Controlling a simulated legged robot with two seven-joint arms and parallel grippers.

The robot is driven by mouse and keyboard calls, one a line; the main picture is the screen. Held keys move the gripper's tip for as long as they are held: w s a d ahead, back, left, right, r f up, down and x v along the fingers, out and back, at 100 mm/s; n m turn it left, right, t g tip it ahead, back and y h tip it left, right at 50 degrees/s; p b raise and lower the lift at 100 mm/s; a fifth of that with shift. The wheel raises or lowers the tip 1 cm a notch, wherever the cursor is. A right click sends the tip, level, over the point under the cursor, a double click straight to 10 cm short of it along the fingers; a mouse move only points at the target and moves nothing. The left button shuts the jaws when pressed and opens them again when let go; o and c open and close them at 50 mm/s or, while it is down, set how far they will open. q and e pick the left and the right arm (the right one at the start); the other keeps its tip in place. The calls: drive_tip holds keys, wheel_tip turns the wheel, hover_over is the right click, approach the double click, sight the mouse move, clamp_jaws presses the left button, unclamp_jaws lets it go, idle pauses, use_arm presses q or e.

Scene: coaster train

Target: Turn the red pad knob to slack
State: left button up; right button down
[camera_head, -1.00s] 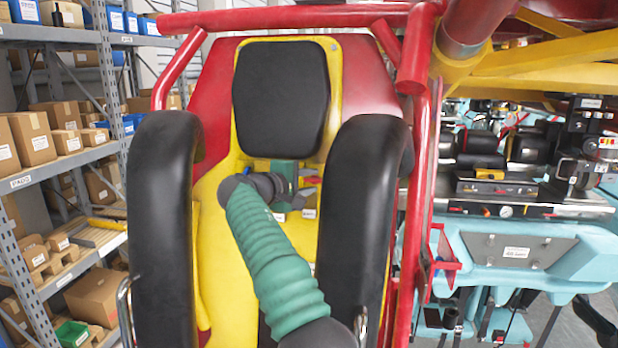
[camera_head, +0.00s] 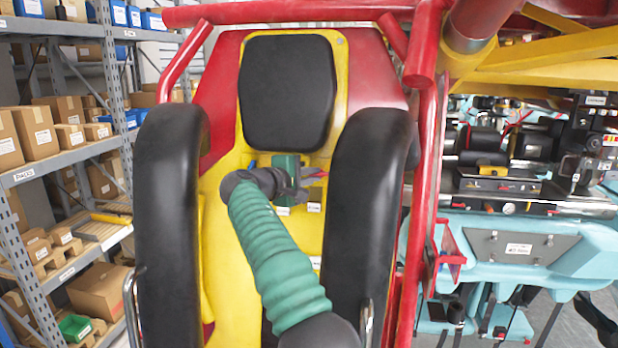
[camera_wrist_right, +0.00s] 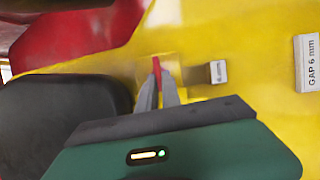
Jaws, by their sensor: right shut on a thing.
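The red pad knob (camera_head: 318,174) is a small red piece on the yellow seat shell, below the black headrest pad. My right gripper (camera_head: 303,178), with a green body and grey fingers, reaches it from the left and is shut on it. In the right wrist view, the grey fingertips (camera_wrist_right: 158,83) close on the thin red knob (camera_wrist_right: 156,66), whose upper end shows above them. The rest of the knob is hidden by the fingers. My left gripper is in neither view.
Black curved restraints (camera_head: 170,230) stand on both sides of my arm. A label reading "GAP 6 mm" (camera_wrist_right: 307,62) and a smaller label (camera_wrist_right: 218,71) are on the yellow shell. Red frame tubes (camera_head: 426,200) rise at the right. Shelves with boxes (camera_head: 36,133) are at the left.

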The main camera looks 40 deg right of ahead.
drive_tip(key=shift+s+d+f+n+t+h+b, duration=0.1)
drive_tip(key=shift+s+n+t+h+b, duration=0.15)
drive_tip(key=shift+n+t+b, duration=1.4)
drive_tip(key=shift+s+d+r+n+t+h+b, duration=0.1)
drive_tip(key=shift+s+n+t+h+b, duration=0.2)
drive_tip(key=shift+n+b, duration=2.6)
drive_tip(key=shift+s+d+f+n+t+h+b, duration=0.2)
drive_tip(key=shift+n+t+b, duration=0.9)
drive_tip(key=shift+n, duration=2.35)
drive_tip(key=shift+a+r, duration=0.15)
drive_tip(key=c, duration=1.6)
unclamp_jaws()
drive_tip(key=shift+w, duration=0.15)
drive_tip(key=shift+c, duration=0.2)
drive_tip(key=shift+o, duration=0.5)
drive_tip(key=shift+w+f, duration=0.1)
drive_tip(key=shift+f, duration=0.15)
drive_tip(key=shift+d+f, duration=0.25)
drive_tip(key=shift+d, duration=0.05)
